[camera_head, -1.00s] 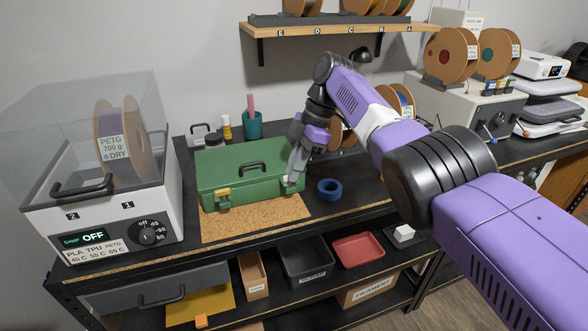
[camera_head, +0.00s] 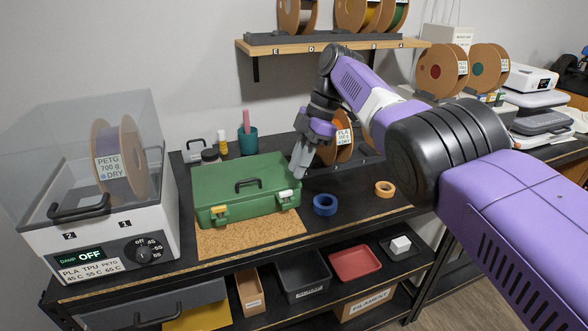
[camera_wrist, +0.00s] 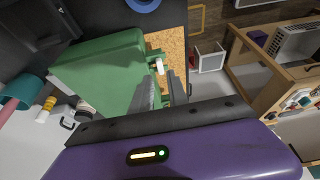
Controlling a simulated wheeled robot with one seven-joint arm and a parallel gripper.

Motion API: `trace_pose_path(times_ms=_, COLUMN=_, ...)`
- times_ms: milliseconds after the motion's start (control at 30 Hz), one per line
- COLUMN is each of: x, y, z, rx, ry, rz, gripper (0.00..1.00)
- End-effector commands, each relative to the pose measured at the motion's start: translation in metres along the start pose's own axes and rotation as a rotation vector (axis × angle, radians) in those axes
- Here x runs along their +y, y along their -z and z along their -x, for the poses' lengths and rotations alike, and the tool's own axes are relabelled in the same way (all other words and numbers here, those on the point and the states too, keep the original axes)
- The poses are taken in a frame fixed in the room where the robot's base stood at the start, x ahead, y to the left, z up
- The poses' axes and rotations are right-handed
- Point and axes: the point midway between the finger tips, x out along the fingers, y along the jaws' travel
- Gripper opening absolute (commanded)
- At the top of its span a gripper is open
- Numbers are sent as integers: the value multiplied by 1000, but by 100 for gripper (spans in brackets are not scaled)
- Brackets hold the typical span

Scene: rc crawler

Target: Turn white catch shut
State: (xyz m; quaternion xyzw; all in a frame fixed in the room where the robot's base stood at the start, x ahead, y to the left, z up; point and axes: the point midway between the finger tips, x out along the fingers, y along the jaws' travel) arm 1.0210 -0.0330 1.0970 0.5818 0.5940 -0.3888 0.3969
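A green case (camera_head: 245,190) lies closed on a cork mat (camera_head: 245,236), its handle on top. The white catch (camera_head: 286,196) is at the right end of its front side and looks tilted; whether it is fully shut is too small to tell. A yellow catch (camera_head: 218,210) is at the left end. My gripper (camera_head: 300,170) is beside the case's right end, behind the white catch and apart from it. In the wrist view, the white catch (camera_wrist: 159,66) shows just beyond the fingertips (camera_wrist: 160,80), which are apart with nothing held between them.
A blue tape roll (camera_head: 325,205) and an orange tape roll (camera_head: 384,188) lie right of the case. A filament dryer (camera_head: 105,220) stands to the left. A teal cup (camera_head: 247,139) and small bottles are behind. The bench between the tape rolls is clear.

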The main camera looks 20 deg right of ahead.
Motion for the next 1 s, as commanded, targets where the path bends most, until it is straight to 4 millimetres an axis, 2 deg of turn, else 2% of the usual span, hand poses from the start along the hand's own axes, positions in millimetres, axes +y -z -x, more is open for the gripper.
trace_pose_path(times_ms=33, x=0, y=3, z=10, rx=1, ry=-1, rz=-1, gripper=20)
trace_pose_path(times_ms=233, x=0, y=2, z=17, rx=0, ry=0, rz=0, gripper=20)
trace_pose_path(times_ms=1000, x=0, y=0, z=17, rx=-1, ry=-1, rz=1, gripper=20)
